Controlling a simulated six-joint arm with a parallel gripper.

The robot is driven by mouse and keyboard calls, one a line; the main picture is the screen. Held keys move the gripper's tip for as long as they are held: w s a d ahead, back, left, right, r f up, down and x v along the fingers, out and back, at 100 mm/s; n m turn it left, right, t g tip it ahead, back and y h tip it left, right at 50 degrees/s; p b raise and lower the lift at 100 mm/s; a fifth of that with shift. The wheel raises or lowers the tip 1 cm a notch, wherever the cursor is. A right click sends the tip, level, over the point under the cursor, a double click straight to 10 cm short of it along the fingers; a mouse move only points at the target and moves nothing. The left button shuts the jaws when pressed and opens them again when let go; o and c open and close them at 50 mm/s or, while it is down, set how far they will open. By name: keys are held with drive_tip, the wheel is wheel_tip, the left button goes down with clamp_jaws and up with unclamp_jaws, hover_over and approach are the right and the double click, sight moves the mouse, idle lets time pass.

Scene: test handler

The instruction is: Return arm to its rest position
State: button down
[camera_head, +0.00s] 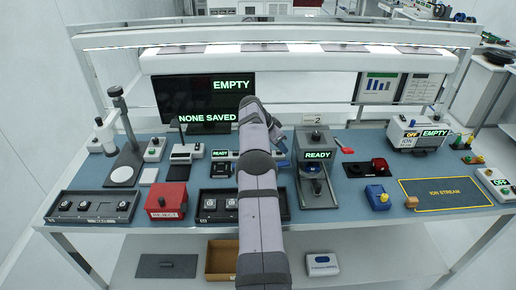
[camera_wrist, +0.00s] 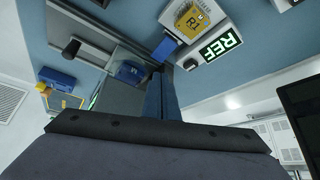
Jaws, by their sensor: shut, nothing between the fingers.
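My arm rises through the middle of the head view and bends over the blue bench (camera_head: 350,200), with its forearm pointing away over the back half. My gripper is hidden behind the arm links there. In the wrist view, my gripper (camera_wrist: 162,96) shows as dark, narrow fingers, shut with nothing between them. Behind the fingers stands a grey device with a blue part (camera_wrist: 130,72). A green-lit REF display (camera_wrist: 221,43) and a yellow block marked R1 (camera_wrist: 192,19) are just beyond the fingertips. I cannot tell whether the fingers touch anything.
A grey machine with a READY display (camera_head: 317,155) stands right of my arm. Left are a red box (camera_head: 166,201), a black tray (camera_head: 92,207) and a stand (camera_head: 124,160). A yellow-outlined ION STREAM mat (camera_head: 445,193) lies right. A lit overhead bar (camera_head: 260,62) spans the back.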

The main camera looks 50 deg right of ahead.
drive_tip(key=w+a+r+n+t+y, duration=0.1)
drive_tip(key=w+a+r+n, duration=0.2)
drive_tip(key=a, duration=0.8)
drive_tip(key=w+a+n+t+y, duration=0.1)
drive_tip(key=w+a+n, duration=0.3)
drive_tip(key=a, duration=0.7)
drive_tip(key=s+a+n+y, duration=0.1)
drive_tip(key=s+a+n, duration=0.2)
drive_tip(key=a, duration=0.5)
drive_tip(key=s+a+n+y, duration=0.1)
drive_tip(key=s+a+n, duration=0.25)
drive_tip(key=a, duration=0.45)
drive_tip(key=s+a+f+n+y, duration=0.25)
drive_tip(key=s+a+n, duration=0.55)
drive_tip(key=s+a, duration=0.9)
wheel_tip(320, 180, down, 15)
drive_tip(key=d+b, duration=0.1)
drive_tip(key=b, duration=1.3)
drive_tip(key=shift+s+r+b, duration=0.15)
drive_tip(key=shift+s+b, duration=0.2)
drive_tip(key=shift+s, duration=0.1)
